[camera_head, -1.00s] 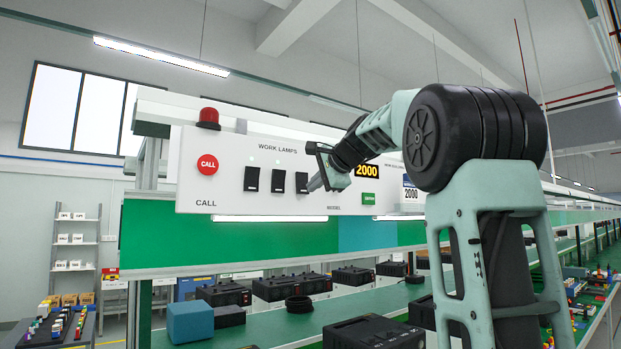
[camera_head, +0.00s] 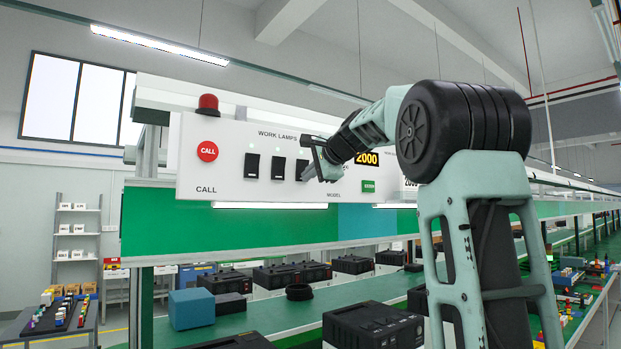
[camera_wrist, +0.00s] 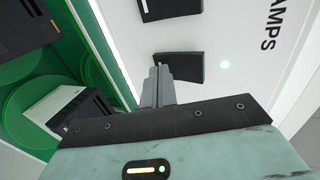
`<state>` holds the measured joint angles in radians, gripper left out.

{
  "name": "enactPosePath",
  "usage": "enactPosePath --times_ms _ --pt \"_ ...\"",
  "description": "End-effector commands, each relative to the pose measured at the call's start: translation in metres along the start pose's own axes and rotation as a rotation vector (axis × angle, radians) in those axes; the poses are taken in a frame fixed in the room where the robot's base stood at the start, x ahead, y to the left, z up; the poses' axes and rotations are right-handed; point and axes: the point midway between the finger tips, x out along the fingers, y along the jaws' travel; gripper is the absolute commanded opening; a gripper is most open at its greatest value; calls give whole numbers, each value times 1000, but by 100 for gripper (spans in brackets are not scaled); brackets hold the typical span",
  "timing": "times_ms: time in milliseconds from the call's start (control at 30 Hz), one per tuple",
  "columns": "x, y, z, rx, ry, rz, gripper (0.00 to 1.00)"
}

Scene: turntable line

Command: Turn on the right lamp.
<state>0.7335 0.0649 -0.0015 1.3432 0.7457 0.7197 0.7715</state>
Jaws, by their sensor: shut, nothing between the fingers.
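The white panel (camera_head: 228,185) labelled WORK LAMPS carries three black rocker switches in a row: left (camera_head: 252,166), middle (camera_head: 279,168) and right (camera_head: 302,167). My gripper (camera_head: 308,176) is shut and empty at the right switch, partly covering it in the head view. In the wrist view the closed fingers (camera_wrist: 157,84) reach the lower edge of the right switch (camera_wrist: 180,68). I cannot tell whether they touch it. A small pale green light (camera_wrist: 225,64) glows beside that switch, on the side of the lettering. The middle switch (camera_wrist: 162,9) shows at the top edge.
A red CALL button (camera_head: 207,151) and a red beacon (camera_head: 208,103) are at the panel's left. A green button (camera_head: 369,186) and a 2000 display (camera_head: 367,160) lie right of my gripper. Below runs a green bench (camera_head: 260,318) with black units.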

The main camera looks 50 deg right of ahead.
Motion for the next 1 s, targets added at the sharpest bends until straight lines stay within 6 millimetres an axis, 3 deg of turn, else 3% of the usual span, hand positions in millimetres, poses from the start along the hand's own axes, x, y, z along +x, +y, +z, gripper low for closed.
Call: enactPosePath --times_ms 567,1000 --pt "-7 -18 0 0 0 -3 0" --pt "-6 -16 1 1 -1 1 0"
